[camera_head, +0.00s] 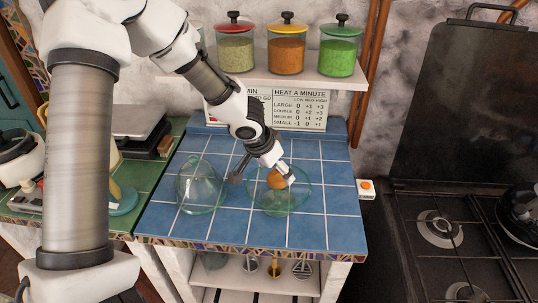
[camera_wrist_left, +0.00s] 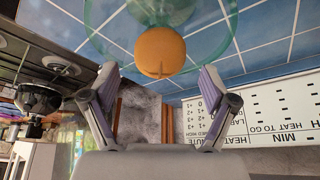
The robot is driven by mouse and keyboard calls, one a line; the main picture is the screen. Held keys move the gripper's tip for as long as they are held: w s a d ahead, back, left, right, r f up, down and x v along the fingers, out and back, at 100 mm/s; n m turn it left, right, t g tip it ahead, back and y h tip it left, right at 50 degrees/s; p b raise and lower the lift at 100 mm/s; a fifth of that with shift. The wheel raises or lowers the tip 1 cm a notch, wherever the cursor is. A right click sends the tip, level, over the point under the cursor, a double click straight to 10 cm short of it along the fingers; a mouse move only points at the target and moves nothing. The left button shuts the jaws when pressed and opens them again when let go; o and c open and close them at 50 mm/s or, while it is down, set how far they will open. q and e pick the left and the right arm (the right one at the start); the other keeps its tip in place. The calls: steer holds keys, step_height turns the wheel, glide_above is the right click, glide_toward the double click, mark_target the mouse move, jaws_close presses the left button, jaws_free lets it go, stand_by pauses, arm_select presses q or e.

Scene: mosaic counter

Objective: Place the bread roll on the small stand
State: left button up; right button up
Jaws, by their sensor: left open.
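The round orange-brown bread roll (camera_head: 274,179) is within the outline of a clear greenish glass piece (camera_head: 272,208) on the blue tiled counter. The wrist view shows the bread roll (camera_wrist_left: 160,52) with the glass rim (camera_wrist_left: 226,45) around it. My left gripper (camera_head: 284,174) is right at the roll in the head view. In the left wrist view its fingers (camera_wrist_left: 158,76) are spread apart, with the roll ahead between their lines and nothing gripped. A second clear glass piece (camera_head: 200,187) stands to the left. I cannot tell for sure which glass is the small stand. My right gripper is not in view.
A shelf (camera_head: 300,80) with lidded jars (camera_head: 286,55) is above the counter's back, over a heating chart (camera_head: 298,108). A gas hob (camera_head: 450,235) is at the right. The right part of the blue counter (camera_head: 338,205) is clear.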

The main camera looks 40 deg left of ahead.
arm_select(q)
steer(key=v, duration=0.9)
steer(key=shift+s+r+p, duration=0.15)
steer(key=shift+r+p, duration=0.15)
steer(key=shift+r, duration=0.05)
